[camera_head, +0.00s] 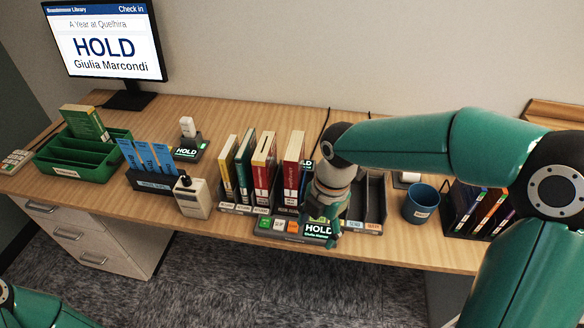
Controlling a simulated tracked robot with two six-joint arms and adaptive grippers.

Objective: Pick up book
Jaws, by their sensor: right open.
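A green book (85,122) stands tilted in a green crate (96,168) at the left of the desk. A yellow book (228,163), a green book (245,160), a red and yellow book (264,165) and a red book (291,166) stand in the slots of a dark sorter at the middle. My right gripper (326,226) points down at the sorter's front, beside the red book and over a small HOLD display (318,230). It is open, and I see no book between its fingers. My arm hides part of the sorter. Only part of my left arm shows at bottom left.
A monitor (105,42) reads HOLD, Giulia Marcondi. A holder with blue slips (148,157), a white device (192,198) and a small HOLD unit (188,147) stand left of the sorter. A blue cup (420,204) and a dark rack (480,208) stand at right.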

